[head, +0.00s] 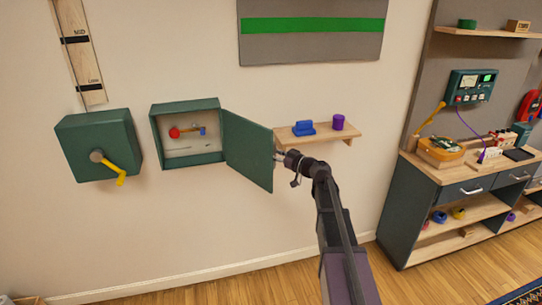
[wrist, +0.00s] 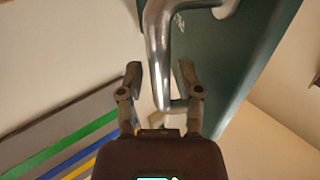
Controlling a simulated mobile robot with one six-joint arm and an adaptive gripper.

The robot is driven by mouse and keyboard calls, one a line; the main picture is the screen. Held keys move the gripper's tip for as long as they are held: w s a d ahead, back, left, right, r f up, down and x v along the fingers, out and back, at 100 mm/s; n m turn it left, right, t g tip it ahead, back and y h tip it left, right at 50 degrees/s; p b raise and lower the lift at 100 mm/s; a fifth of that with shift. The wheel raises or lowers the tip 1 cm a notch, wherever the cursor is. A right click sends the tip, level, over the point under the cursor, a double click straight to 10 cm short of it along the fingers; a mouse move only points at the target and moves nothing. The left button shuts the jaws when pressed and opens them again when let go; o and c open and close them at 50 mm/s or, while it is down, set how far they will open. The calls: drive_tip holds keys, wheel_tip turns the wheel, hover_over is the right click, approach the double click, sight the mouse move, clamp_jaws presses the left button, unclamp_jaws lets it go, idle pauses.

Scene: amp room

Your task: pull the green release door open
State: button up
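The green release door (head: 248,150) stands swung open to the right of its green wall box (head: 187,104). The box interior shows, with a red knob (head: 174,133) and a small blue part (head: 203,131) inside. My gripper (head: 279,156) is at the door's free right edge, on its outer side. In the wrist view, the door's dark green face (wrist: 232,62) fills the upper right. Its bent metal handle (wrist: 159,45) passes between the fingers of my gripper (wrist: 160,72). The fingers are apart, with a gap at the left finger; contact at the right finger is unclear.
A wooden shelf (head: 318,135) with blue and purple pieces is on the wall just behind my gripper. A green box with a yellow crank (head: 120,174) is at the left. A workbench (head: 478,172) stands at the right. The floor below the door is clear.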

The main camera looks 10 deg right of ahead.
drive_tip(key=shift+w+a, duration=0.1)
drive_tip(key=shift+a, duration=0.1)
drive_tip(key=v, duration=1.2)
drive_tip(key=shift+w+r, duration=0.1)
idle(0.7)
